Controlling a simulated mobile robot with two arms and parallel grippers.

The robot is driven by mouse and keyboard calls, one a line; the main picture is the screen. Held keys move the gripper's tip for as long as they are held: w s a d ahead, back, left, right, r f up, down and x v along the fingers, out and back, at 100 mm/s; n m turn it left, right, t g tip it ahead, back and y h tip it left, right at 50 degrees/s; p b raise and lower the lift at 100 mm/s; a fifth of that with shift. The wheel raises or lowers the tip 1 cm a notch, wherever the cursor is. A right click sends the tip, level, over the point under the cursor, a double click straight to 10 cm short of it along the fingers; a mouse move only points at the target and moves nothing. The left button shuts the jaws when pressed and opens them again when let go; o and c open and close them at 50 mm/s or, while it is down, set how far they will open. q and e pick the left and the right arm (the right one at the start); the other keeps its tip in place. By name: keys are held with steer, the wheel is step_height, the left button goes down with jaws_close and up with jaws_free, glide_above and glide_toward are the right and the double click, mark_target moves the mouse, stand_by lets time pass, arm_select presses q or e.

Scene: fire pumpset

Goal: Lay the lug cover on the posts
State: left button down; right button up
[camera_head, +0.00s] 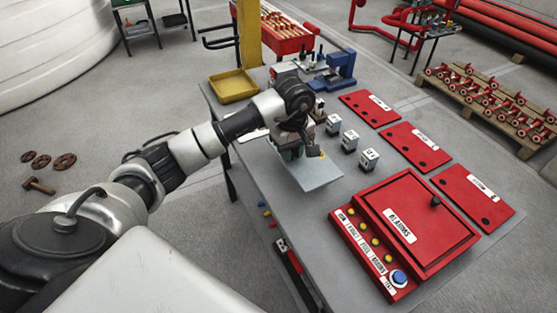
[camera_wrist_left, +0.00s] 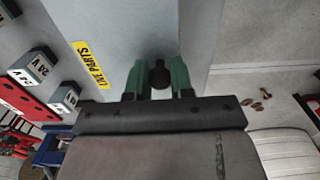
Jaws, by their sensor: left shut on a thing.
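My left gripper (camera_wrist_left: 158,78) has its green fingers closed around a black knob. The knob belongs to the lug cover, a pale flat plate (camera_wrist_left: 125,35) with a yellow "LIVE PARTS" label. In the head view, my left gripper (camera_head: 296,150) points down over the plate (camera_head: 320,176), which is at the left edge of the grey table. I cannot tell how high the plate is above the table. No posts can be made out; the plate and gripper may hide them. My right gripper is not in view.
White blocks (camera_head: 349,141) stand in a row right of the plate. A red alarm box (camera_head: 408,230) with buttons is at the front right. Red panels (camera_head: 415,144) lie along the right side. A yellow tray (camera_head: 233,86) and blue vise (camera_head: 337,70) are at the back.

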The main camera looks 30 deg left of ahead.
mark_target(277, 153)
arm_select(q)
steer(key=a+f, duration=0.1)
steer(key=a, duration=0.1)
steer(key=a+f, duration=0.1)
steer(key=a, duration=0.1)
steer(key=shift+f, duration=0.3)
step_height(277, 153, down, 3)
steer(key=shift+p, duration=0.6)
steer(key=shift+f, duration=0.45)
steer(key=shift+a+f, duration=0.1)
steer(key=shift+f, duration=0.1)
steer(key=c, duration=1)
jaws_free()
steer(key=shift+r, duration=0.1)
